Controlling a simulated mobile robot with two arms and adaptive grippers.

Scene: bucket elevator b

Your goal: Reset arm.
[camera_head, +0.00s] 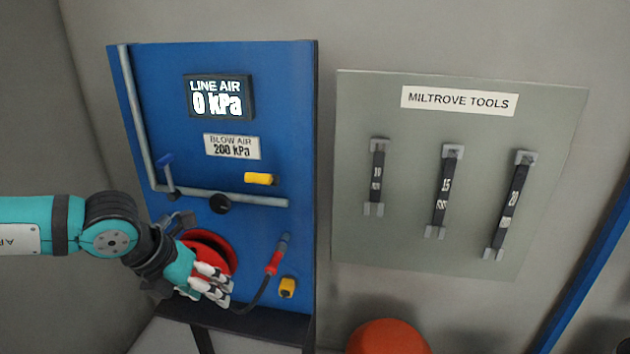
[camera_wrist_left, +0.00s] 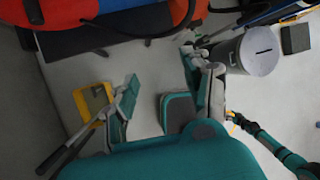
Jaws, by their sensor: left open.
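My left arm reaches in from the left in the head view.
A red-tipped hose (camera_head: 273,263) hangs on the panel beside my left gripper. The display (camera_head: 218,97) reads LINE AIR 0 kPa. A tool board (camera_head: 400,235) holds 3 black tools. An orange rounded object (camera_head: 388,338) is below it. A grey bin (camera_wrist_left: 238,58) stands on the floor.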

